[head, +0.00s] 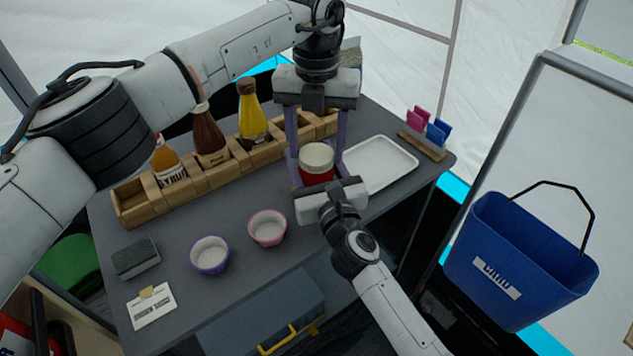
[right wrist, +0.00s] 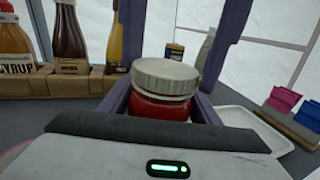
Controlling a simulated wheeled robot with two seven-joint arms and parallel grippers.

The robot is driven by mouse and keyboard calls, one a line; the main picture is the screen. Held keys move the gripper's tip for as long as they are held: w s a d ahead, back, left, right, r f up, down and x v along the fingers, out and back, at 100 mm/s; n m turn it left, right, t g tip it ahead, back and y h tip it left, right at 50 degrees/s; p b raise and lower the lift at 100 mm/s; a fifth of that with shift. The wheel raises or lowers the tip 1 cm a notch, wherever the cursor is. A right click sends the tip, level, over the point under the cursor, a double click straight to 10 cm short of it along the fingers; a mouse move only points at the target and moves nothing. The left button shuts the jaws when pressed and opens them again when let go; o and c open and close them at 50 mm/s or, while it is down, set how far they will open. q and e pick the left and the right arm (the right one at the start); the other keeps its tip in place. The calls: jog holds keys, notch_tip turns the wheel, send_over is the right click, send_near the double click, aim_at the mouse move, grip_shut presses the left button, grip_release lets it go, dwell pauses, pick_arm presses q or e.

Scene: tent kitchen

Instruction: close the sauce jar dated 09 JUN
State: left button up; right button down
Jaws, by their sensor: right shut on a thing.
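The sauce jar (head: 316,176) is red with a pale grey ridged lid (head: 317,155). It stands upright at the table's right part and shows large in the right wrist view (right wrist: 160,108). The lid (right wrist: 166,75) sits on top with a pale band below it; I cannot tell how tight it is. No date is readable. My right gripper (head: 319,181) is shut on the jar's body from the front. My left gripper (head: 316,150) points down from above, its purple fingers open on either side of the lid, with gaps beside it.
A wooden rack (head: 205,175) with several bottles runs along the back left. A white tray (head: 400,158) lies right of the jar. Two bowls, purple (head: 210,268) and pink (head: 267,242), a sponge (head: 136,258) and a card (head: 152,307) lie front left. A blue bin (head: 545,250) stands right.

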pick_arm(q)
jog(key=c, duration=0.8)
pick_arm(e)
jog(key=shift+f, duration=0.1)
pick_arm(q)
jog(key=shift+o, duration=0.2)
jog(key=m, duration=0.8)
jog(key=o, duration=1.3)
jog(key=shift+c, duration=0.2)
notch_tip(320, 180, up, 12)
